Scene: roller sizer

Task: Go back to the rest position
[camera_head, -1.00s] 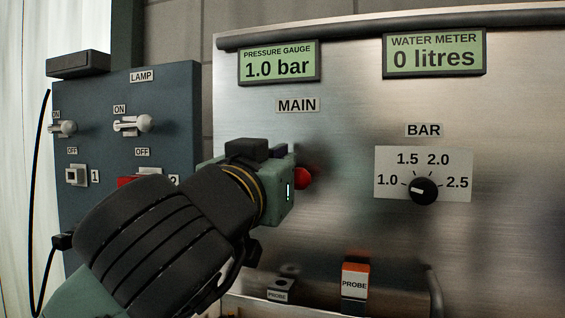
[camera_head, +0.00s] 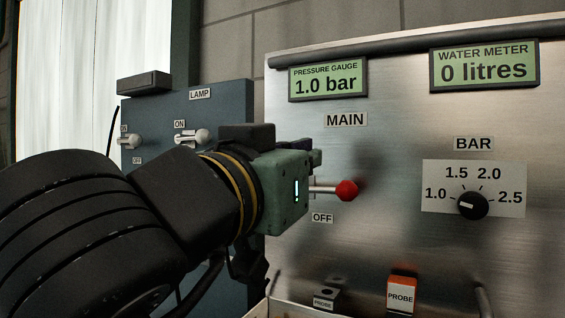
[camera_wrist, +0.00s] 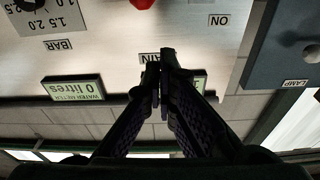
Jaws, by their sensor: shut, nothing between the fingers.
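My gripper (camera_head: 314,157) is in front of the left part of the steel panel (camera_head: 390,125) in the head view. In the wrist view its two dark fingers (camera_wrist: 160,72) meet at the tips with nothing between them. In the head view the fingers are mostly hidden behind the gripper's body. The MAIN lever with a red ball knob (camera_head: 347,190) sticks out just right of my gripper, above an OFF label. Its knob also shows at the top edge of the wrist view (camera_wrist: 142,3), apart from the fingertips.
The pressure gauge (camera_head: 328,80) reads 1.0 bar and the water meter (camera_head: 484,66) 0 litres. The BAR dial (camera_head: 473,205) and an orange-topped probe (camera_head: 401,295) are at the right. A blue lamp box (camera_head: 232,100) stands behind my arm at the left.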

